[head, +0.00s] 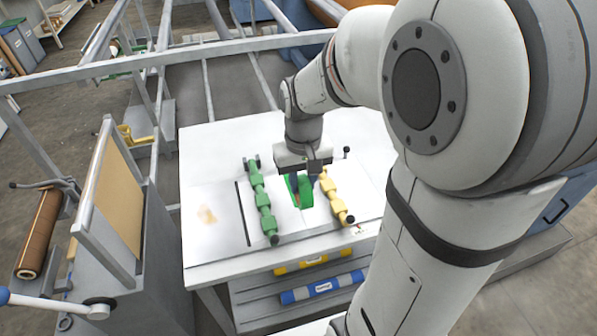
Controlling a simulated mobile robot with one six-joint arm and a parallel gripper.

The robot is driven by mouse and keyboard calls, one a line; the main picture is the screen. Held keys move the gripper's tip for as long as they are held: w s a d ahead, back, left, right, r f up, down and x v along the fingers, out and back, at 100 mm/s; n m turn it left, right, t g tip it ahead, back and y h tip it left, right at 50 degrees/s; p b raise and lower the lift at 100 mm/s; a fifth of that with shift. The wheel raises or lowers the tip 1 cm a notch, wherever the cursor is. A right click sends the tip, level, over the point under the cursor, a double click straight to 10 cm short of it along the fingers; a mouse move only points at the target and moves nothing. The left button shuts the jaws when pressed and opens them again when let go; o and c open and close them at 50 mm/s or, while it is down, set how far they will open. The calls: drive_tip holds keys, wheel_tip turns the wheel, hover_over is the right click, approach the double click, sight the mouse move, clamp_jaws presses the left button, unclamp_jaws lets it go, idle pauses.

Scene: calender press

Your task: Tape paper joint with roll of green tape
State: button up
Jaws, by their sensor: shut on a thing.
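My gripper (306,179) points down over the white table (212,160) and is shut on the roll of green tape (304,196). The roll is at the table's surface, between a green segmented bar (262,200) on the left and a yellow segmented bar (336,197) on the right. The paper (291,221) lies flat under the two bars, and a thin line near the roll looks like the joint. The gripper hides part of the roll, and I cannot tell whether tape is stuck down.
A dark slot (243,214) runs left of the green bar. Yellow (313,262) and blue (323,287) rolls sit on the shelf below the table. Grey frame rails (160,58) cross behind. A brown roll (40,234) and a tan panel (118,198) stand at left.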

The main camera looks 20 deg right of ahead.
drive_tip(key=shift+w+f+b, duration=0.3)
drive_tip(key=shift+w+f, duration=0.25)
drive_tip(key=shift+w, duration=0.45)
drive_tip(key=shift+w+f+b, duration=0.35)
drive_tip(key=shift+w+f, duration=0.25)
drive_tip(key=shift+w, duration=0.4)
drive_tip(key=shift+w+f+b, duration=0.3)
drive_tip(key=shift+w+f, duration=0.25)
drive_tip(key=shift+w, duration=0.45)
drive_tip(key=shift+f+b, duration=0.3)
drive_tip(key=shift+f, duration=0.05)
drive_tip(key=shift+s, duration=0.15)
drive_tip(key=shift+s+r, duration=0.15)
drive_tip(key=shift+s, duration=0.25)
drive_tip(key=shift+s, duration=0.15)
drive_tip(key=shift+s, duration=0.4)
drive_tip(key=shift+s, duration=0.1)
